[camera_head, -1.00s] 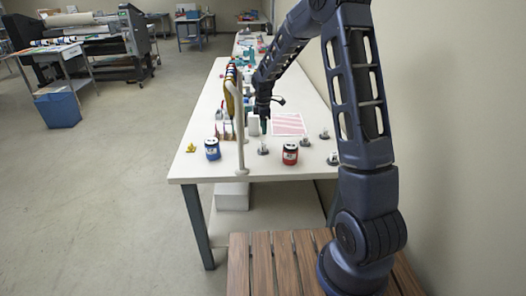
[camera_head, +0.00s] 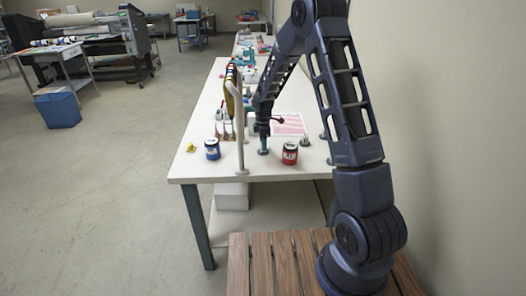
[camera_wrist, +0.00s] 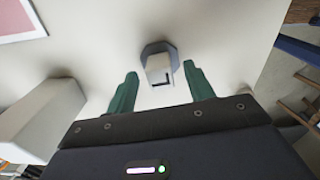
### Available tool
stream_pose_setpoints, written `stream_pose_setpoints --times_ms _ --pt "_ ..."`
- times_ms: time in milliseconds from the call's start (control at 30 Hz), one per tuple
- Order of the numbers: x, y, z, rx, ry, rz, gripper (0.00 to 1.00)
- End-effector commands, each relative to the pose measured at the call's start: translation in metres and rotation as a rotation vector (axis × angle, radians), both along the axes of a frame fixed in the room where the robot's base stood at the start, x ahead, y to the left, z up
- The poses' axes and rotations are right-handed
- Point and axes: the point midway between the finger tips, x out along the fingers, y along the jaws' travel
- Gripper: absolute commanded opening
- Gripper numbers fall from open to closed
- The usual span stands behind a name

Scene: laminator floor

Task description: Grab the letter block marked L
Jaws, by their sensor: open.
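A small light block (camera_wrist: 158,68) on a dark angular base (camera_wrist: 172,50) stands on the white table in the wrist view. A dark mark shows on its face, but it is too small to read surely as an L. My gripper (camera_wrist: 160,72) is open, its green fingers on either side of the block with gaps and nothing held. In the head view my gripper (camera_head: 263,142) points down at the table, right over a small dark base (camera_head: 263,152); the block there is mostly hidden by the fingers. Similar small pieces (camera_head: 306,142) stand to the right.
A red-labelled jar (camera_head: 290,153) stands close on the right, and a blue jar (camera_head: 212,149) on the left. A pale upright post (camera_head: 239,130) rises just left of my gripper. A white box (camera_wrist: 38,122) is beside the left finger. A pink sheet (camera_head: 289,123) lies behind.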

Motion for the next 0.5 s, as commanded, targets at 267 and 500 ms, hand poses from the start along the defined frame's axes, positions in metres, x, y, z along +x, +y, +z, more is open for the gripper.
stream_pose_setpoints --times_ms 267,500 --pt "0.0 0.0 -0.022 0.0 0.0 -0.001 0.53" --pt "0.0 0.0 -0.022 0.001 0.0 0.0 0.33"
